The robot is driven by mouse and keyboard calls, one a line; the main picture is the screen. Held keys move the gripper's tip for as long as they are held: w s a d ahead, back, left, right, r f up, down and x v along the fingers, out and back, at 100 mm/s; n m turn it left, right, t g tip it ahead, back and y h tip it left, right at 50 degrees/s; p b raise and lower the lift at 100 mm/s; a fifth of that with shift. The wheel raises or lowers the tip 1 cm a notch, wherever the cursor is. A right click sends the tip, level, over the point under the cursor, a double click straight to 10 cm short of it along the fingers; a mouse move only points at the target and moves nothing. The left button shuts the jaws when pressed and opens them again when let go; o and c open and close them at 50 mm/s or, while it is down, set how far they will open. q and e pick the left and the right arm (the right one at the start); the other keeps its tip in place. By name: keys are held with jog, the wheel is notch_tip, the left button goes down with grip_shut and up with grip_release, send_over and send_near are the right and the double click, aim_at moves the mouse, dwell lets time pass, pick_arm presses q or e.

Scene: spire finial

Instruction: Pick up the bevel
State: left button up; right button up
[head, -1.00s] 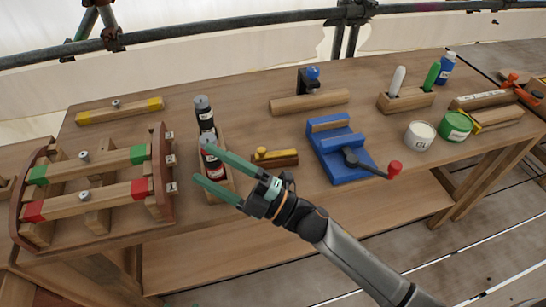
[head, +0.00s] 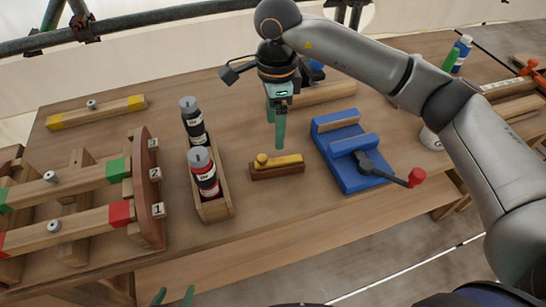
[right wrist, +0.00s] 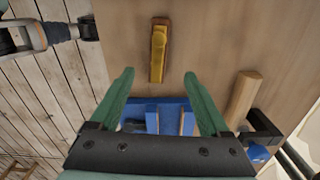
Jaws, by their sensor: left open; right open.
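The bevel (head: 277,167), a short dark-wood block with a yellow top and a round yellow knob, lies on the bench between the bottle tray and the blue vise. It also shows in the right wrist view (right wrist: 158,52), lengthwise just beyond the fingertips. My right gripper (head: 275,135) is open and empty, fingers pointing down, above and behind the bevel in the head view. In the right wrist view its green fingers (right wrist: 159,74) are wide apart. My left gripper (head: 172,297) is open at the bottom edge of the head view, in front of the bench; only its fingertips show.
A wooden tray (head: 216,207) holds a black-labelled and a red-labelled bottle left of the bevel. The blue vise (head: 352,178) with a red-knobbed handle stands to the right. The bench in front of the bevel is clear.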

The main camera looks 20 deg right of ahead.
aim_at(277, 161)
jog(key=f, duration=0.4)
jog(key=f+p, duration=0.1)
jog(key=f, duration=0.7)
jog(key=shift+s+d, duration=0.2)
jog(key=shift+s, duration=0.05)
jog(key=shift+r, duration=0.1)
grip_shut()
